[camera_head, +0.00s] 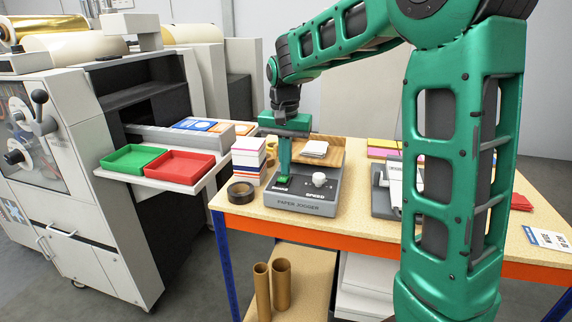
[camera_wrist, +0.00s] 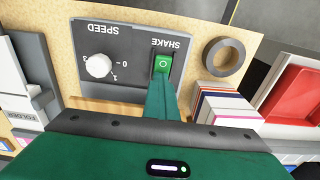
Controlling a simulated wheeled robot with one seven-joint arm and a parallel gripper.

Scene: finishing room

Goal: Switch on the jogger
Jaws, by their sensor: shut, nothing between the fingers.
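The paper jogger (camera_head: 305,200) is a grey box with a wooden tray (camera_head: 330,146) behind its panel, on the table. Its panel also shows in the wrist view (camera_wrist: 125,60), upside down, with a white SPEED knob (camera_wrist: 98,65) and a green SHAKE rocker switch (camera_wrist: 163,62). The ring mark on the switch is visible. My gripper (camera_head: 284,176) is shut and empty, pointing down at the switch. In the wrist view its fingertips (camera_wrist: 161,84) overlap the near end of the switch. I cannot tell whether they touch it or whether the jogger is on.
A black tape roll (camera_head: 241,192) and a stack of cards (camera_head: 248,158) stand left of the jogger. A grey device (camera_head: 382,192) stands to its right. Green (camera_head: 133,158) and red (camera_head: 178,166) trays sit on the machine's shelf at left.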

